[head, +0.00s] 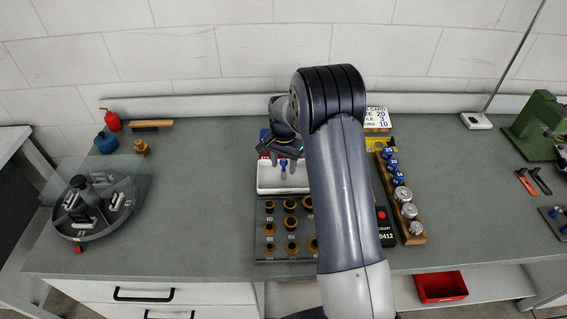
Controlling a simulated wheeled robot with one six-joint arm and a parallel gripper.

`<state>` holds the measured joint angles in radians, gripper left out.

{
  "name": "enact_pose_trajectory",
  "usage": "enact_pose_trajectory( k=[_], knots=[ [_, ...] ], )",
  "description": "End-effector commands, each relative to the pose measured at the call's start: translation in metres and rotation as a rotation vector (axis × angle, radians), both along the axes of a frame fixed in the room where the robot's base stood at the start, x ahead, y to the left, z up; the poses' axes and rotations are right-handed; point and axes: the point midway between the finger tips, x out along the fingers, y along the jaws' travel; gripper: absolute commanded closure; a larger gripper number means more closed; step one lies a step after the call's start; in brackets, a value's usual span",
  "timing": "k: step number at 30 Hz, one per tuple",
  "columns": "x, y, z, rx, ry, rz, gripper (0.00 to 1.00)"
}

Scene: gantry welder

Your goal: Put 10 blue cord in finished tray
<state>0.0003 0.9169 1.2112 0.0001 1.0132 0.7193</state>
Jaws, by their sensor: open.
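A white tray (268,189) stands near the middle of the bench. My gripper (284,163) is open above the back part of this tray. A small blue piece (284,167) with a paler lower end shows just below the fingertips, over the tray. I cannot tell whether it touches the fingers or the tray floor. Several blue numbered pieces (392,165) stand in a wooden rack (414,239) on the right, with silver pieces (409,210) nearer the front. Part of the tray's right side is hidden behind my arm.
A dark block (267,245) with several brass-rimmed holes lies in front of the tray. A card sign (376,118) stands behind my arm. A round grey carousel (97,205) is at left, a green machine (537,125) at right. Bench space left of the tray is clear.

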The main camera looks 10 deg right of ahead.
Motion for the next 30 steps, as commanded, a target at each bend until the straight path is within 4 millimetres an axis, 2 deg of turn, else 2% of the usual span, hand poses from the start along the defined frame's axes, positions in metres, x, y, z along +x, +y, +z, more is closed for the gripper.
enact_pose_trajectory(
  k=[5, 18, 24, 30],
  knots=[
    [0.001, 0.000, 0.013, 0.000, -0.005, 0.000, 0.52],
    [0.001, 0.000, 0.094, 0.000, -0.004, 0.000, 0.52],
    [0.000, 0.000, 0.108, -0.001, -0.001, 0.000, 0.52],
    [0.000, 0.000, 0.108, 0.000, 0.000, 0.000, 0.52]
  ],
)
